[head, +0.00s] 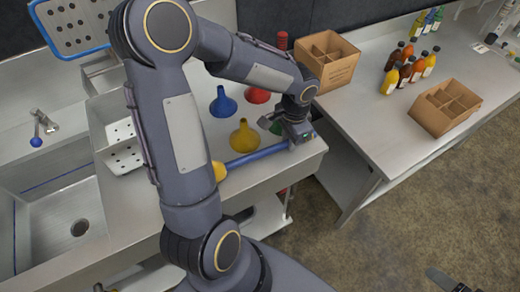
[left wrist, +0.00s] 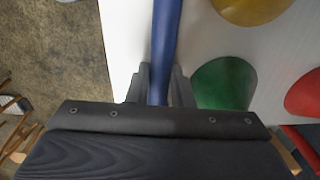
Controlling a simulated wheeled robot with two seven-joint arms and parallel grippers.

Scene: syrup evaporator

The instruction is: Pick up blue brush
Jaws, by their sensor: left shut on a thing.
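The blue brush (head: 257,154) shows as a long blue handle near the front edge of the steel counter (head: 275,172). Its other end is hidden behind my left arm, near a yellow piece. My left gripper (head: 297,137) is at the right end of the handle. In the left wrist view the blue handle (left wrist: 165,45) runs between the two fingers of my left gripper (left wrist: 160,88), which are shut on it. My right gripper (head: 462,287) shows only in small part at the bottom right edge, and its jaws cannot be made out.
Blue (head: 223,103), yellow (head: 244,138) and red (head: 257,95) funnels stand by the handle; a green funnel (left wrist: 224,84) is close to my left gripper. Divided cardboard boxes (head: 327,62) and bottles (head: 405,68) stand to the right. A sink (head: 60,215) is at left.

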